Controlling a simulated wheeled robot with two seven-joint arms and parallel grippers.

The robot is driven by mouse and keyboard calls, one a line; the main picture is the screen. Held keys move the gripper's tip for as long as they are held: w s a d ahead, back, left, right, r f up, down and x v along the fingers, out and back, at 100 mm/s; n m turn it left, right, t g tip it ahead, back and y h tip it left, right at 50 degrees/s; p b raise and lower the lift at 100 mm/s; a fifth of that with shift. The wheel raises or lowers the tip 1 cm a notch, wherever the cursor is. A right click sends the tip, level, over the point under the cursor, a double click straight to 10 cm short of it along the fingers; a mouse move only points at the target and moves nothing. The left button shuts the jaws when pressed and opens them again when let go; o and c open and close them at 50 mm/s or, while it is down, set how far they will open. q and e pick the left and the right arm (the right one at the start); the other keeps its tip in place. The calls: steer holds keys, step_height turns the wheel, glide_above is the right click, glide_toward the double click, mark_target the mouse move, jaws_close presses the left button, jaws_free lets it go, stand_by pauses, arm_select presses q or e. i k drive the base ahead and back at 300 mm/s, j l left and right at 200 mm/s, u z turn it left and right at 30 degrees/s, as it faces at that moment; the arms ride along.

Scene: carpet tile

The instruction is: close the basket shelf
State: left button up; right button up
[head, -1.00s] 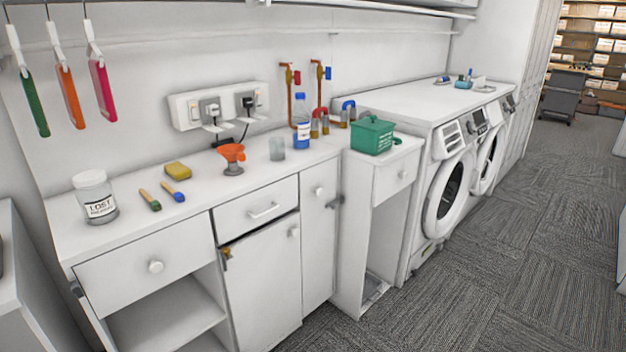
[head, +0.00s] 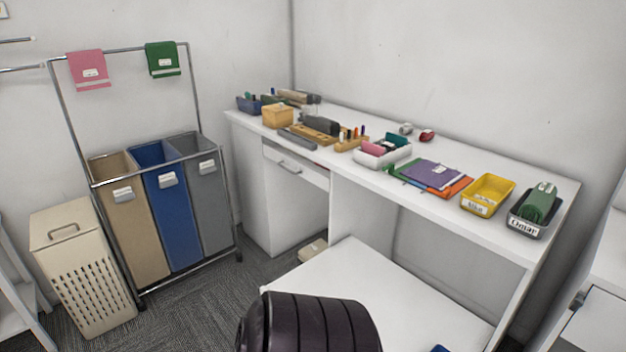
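I cannot pick out a basket shelf for certain in the head view. A wheeled metal rack (head: 190,90) at the left holds a tan bag (head: 130,225), a blue bag (head: 172,220) and a grey bag (head: 207,200), each with a white label. A beige lidded hamper (head: 85,265) with slotted sides stands shut to its left. Part of a white shelf unit (head: 22,295) shows at the left edge, mostly cut off. Neither of my grippers is in view.
A white desk (head: 350,185) with trays, folders and small items runs along the wall. A lower white surface (head: 375,285) and a dark ribbed object (head: 310,325) stand in front. A white cabinet (head: 595,325) is at right. Carpet (head: 200,305) is clear before the rack.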

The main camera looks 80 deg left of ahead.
mark_target(408, 315)
steer(key=u, duration=2.45)
